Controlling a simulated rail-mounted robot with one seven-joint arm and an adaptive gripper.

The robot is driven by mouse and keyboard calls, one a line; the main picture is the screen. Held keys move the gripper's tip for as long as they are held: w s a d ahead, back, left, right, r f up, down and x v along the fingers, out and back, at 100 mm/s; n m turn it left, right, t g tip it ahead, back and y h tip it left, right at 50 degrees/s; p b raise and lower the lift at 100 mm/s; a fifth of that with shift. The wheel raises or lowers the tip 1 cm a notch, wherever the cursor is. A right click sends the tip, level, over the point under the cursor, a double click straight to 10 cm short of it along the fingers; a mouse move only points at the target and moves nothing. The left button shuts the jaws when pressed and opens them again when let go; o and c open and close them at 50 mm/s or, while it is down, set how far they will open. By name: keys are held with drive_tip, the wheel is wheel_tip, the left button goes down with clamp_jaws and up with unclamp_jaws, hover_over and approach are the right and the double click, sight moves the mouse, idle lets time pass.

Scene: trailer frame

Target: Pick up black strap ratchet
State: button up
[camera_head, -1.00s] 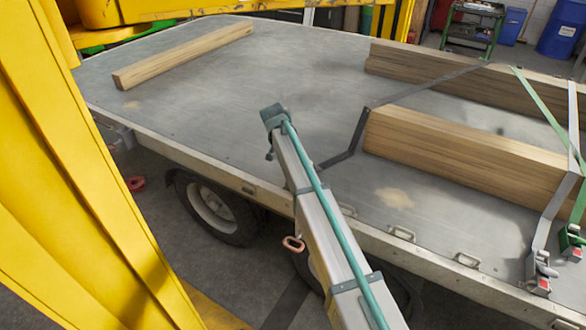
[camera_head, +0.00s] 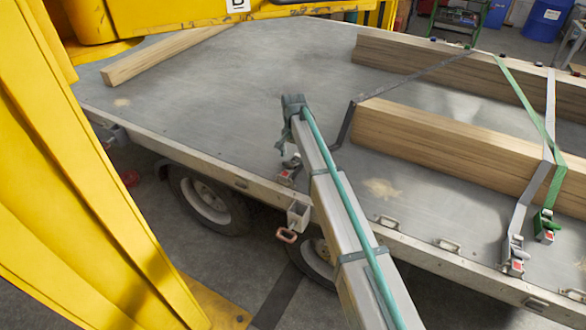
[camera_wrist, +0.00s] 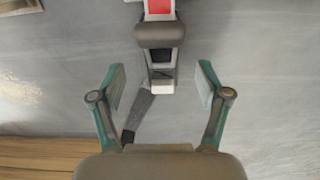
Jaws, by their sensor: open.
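The black strap ratchet (camera_head: 288,174) is at the trailer bed's near edge, with a red patch on it. In the wrist view the ratchet (camera_wrist: 159,38) is upright in the picture, with its red part at the top. My gripper (camera_wrist: 160,76) is open, with a teal finger on each side of the ratchet's lower end and a gap on both sides. In the head view my gripper (camera_head: 284,146) is just above the ratchet. The dark strap (camera_head: 410,77) crosses the timber and is partly hidden by my arm.
Timber beams (camera_head: 450,140) lie on the right of the trailer bed (camera_head: 250,75), and another beam (camera_head: 165,55) lies at the back left. A grey strap ratchet (camera_head: 514,258) and a green one (camera_head: 546,225) are at the right edge. A yellow structure (camera_head: 80,190) stands at the left.

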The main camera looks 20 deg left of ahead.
sight(291, 170)
wheel_tip(291, 170, down, 5)
drive_tip(key=shift+w+r+p, duration=0.1)
drive_tip(key=shift+w+p, duration=0.05)
drive_tip(key=shift+p, duration=0.5)
clamp_jaws()
